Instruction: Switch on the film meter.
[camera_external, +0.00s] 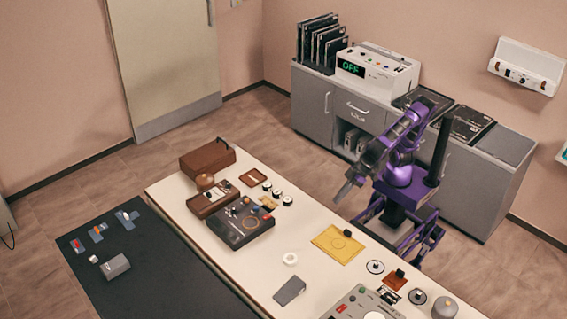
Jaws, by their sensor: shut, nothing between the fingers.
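My gripper (346,192) is shut and empty. It points down and to the left, near the table's far edge in the picture. A white box-shaped device (377,70) stands on the grey cabinet, with several knobs on top. Its dark front display reads OFF in green. It may be the film meter, but I cannot read a label. My gripper is apart from it, in front and lower in the picture. A dark control box (240,224) and a brown wooden-sided device (212,198) stand on the table, left of my gripper.
The long white table (263,268) holds a brown case (207,160), a yellow folder (338,244), a white ring (290,259) and a grey panel (362,304). Black film holders (320,42) stand on the grey cabinet (311,97).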

